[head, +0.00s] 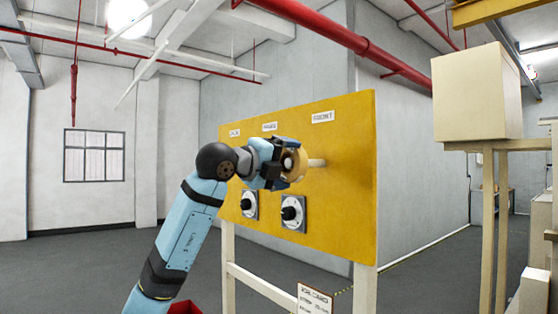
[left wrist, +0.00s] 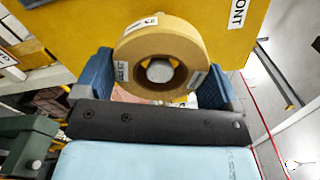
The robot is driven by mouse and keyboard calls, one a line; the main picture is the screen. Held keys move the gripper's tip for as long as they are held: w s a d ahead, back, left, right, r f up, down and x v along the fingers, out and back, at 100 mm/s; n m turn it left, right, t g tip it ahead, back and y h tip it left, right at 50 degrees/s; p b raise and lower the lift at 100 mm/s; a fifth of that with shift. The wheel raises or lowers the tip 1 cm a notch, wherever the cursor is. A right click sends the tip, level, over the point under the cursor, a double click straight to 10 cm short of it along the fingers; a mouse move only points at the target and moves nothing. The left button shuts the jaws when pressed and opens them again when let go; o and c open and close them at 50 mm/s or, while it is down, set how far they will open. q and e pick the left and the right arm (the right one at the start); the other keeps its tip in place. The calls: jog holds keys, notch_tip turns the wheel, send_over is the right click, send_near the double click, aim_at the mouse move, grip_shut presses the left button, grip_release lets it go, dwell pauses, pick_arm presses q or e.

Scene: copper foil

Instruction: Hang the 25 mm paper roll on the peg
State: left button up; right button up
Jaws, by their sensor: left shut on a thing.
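A tan paper roll (head: 299,172) is held by my left gripper (head: 281,165) in front of the yellow board (head: 345,210). In the left wrist view the roll (left wrist: 190,42) sits between the two blue fingers, its open hole facing the camera, with small white labels on it. A pale peg (head: 317,162) stands out from the board under the FRONT label. Its round end shows inside the roll's hole in the left wrist view (left wrist: 160,70), so the roll appears to be around the peg. Whether the roll rests on it cannot be told. My right gripper is not in view.
Two black knobs on grey plates, one at left (head: 249,204) and one at right (head: 293,213), sit low on the board. A small sign (head: 314,299) stands below. A cream box (head: 476,92) on a wooden stand is at right. The floor at left is clear.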

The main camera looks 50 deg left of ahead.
pick_arm(q)
jog(key=shift+w+d+r+p, duration=0.1)
jog(key=shift+w+p, duration=0.4)
jog(key=shift+w, duration=1)
jog(key=shift+f, duration=0.45)
jog(key=shift+s+f+b, duration=0.1)
jog(key=shift+b, duration=0.3)
jog(key=o, duration=0.7)
